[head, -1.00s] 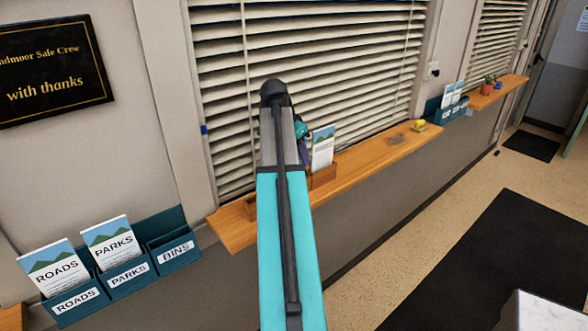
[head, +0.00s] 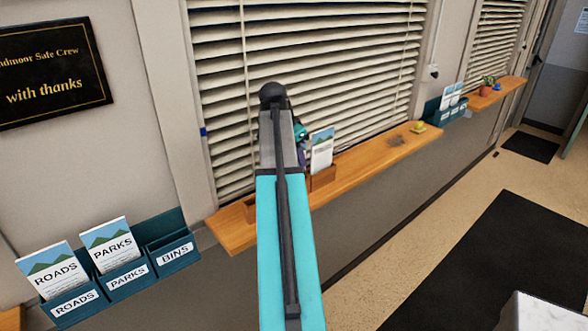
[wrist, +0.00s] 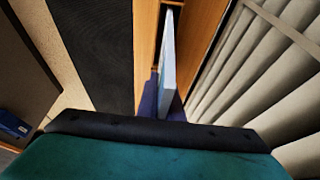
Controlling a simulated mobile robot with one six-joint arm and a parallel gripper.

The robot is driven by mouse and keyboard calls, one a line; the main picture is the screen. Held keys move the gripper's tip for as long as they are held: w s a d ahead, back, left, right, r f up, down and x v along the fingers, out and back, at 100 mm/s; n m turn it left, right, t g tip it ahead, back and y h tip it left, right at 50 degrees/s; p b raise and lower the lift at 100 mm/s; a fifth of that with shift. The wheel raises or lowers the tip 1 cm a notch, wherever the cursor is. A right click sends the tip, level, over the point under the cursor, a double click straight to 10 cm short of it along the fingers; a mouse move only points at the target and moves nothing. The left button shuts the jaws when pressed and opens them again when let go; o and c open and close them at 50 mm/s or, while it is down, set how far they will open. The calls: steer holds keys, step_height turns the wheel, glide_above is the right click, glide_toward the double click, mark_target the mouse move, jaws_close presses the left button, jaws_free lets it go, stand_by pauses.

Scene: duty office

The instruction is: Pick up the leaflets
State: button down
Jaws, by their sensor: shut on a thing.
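The leaflets (head: 321,152), white with a blue and green picture at the top, stand upright in a small wooden holder (head: 323,180) on the wooden sill. In the wrist view the leaflets (wrist: 168,55) show edge-on as a thin pale stack between the purple fingers. My gripper (wrist: 165,102) is shut on them. In the head view my arm hides most of the gripper; only bits of teal and purple show just left of the leaflets. The lower part of the leaflets is inside the holder.
The sill (head: 375,150) runs along the blinds (head: 320,70). A yellow item (head: 418,127) lies farther along it. Teal racks labelled ROADS, PARKS and BINS (head: 172,252) hang at the lower left. A potted plant (head: 487,87) stands far right.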

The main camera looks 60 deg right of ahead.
steer(key=shift+r, duration=0.1)
steer(key=shift+r+b, duration=1.6)
steer(key=shift+r, duration=3.6)
